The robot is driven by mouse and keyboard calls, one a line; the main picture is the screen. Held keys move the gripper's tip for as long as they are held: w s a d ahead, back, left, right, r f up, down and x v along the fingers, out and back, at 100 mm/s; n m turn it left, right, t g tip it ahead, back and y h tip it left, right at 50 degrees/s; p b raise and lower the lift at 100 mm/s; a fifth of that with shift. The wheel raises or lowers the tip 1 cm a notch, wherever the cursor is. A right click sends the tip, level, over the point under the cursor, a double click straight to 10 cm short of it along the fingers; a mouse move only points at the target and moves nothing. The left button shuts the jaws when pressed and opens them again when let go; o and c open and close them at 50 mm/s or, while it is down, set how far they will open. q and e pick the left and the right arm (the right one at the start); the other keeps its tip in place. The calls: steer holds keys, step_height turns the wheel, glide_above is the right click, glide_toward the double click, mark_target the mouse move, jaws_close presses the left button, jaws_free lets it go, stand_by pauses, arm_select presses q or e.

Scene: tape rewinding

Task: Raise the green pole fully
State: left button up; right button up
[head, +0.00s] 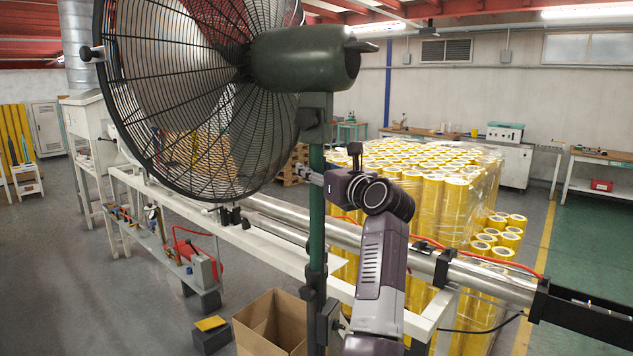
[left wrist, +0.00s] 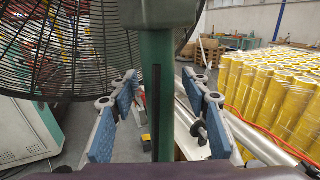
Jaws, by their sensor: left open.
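The green pole (head: 317,205) stands upright and carries the large black fan (head: 200,90) with its dark green motor housing (head: 305,57). My left gripper (head: 314,177) is at the pole's upper part, below the fan housing, reaching in from the right. In the left wrist view the green pole (left wrist: 160,100) runs between the two blue-padded fingers of the left gripper (left wrist: 160,95). The fingers are open, with gaps showing on both sides of the pole. The lower pole passes a dark clamp (head: 318,285) near the white frame. My right gripper is not in view.
A white machine frame with a metal roller (head: 350,238) runs behind the pole. Wrapped yellow tape rolls (head: 430,195) stand behind my arm. An open cardboard box (head: 270,325) sits on the floor at the pole's lower left. Open floor lies at the left.

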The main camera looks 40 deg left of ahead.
mark_target(321, 147)
arm_select(q)
step_height(321, 147, up, 6)
steer(key=shift+r, duration=0.75)
steer(key=shift+w+f, duration=0.1)
steer(key=shift+f, duration=0.6)
steer(key=shift+s+d+f+b, duration=0.25)
steer(key=shift+d+b, duration=0.1)
steer(key=shift+d, duration=0.05)
steer(key=shift+b+v, duration=0.65)
steer(key=shift+v, duration=1.4)
steer(key=v, duration=0.2)
steer(key=shift+s+d+b, duration=0.15)
steer(key=shift+d+b, duration=0.1)
steer(key=shift+b, duration=0.05)
steer(key=shift+b+v, duration=0.3)
steer(key=shift+v, duration=0.5)
